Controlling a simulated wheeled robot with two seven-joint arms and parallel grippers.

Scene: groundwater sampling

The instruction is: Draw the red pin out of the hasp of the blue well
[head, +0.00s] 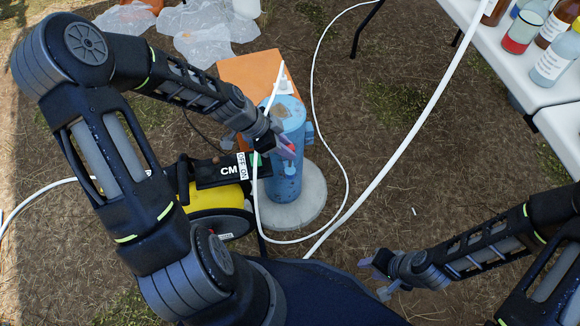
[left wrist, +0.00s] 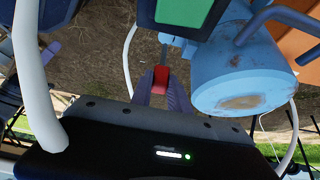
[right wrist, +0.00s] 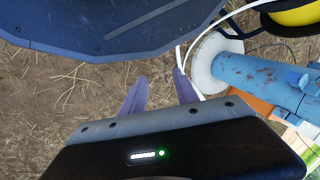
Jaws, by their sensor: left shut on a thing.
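The blue well (head: 287,165) stands upright on a round pale concrete pad (head: 318,205); its blue cap (left wrist: 235,80) fills the right of the left wrist view. My left gripper (head: 286,151) is at the well's upper side, shut on the red pin (left wrist: 160,78). The pin's red end is between the fingertips, and a thin grey shaft runs from it towards blue metal beside the cap. Whether the shaft is still in the hasp cannot be told. My right gripper (head: 376,278) is open and empty, low over the ground; its parted fingers (right wrist: 160,92) show in the right wrist view.
White tubing (head: 349,185) loops around the well. White tables (head: 480,50) with bottles are at right.

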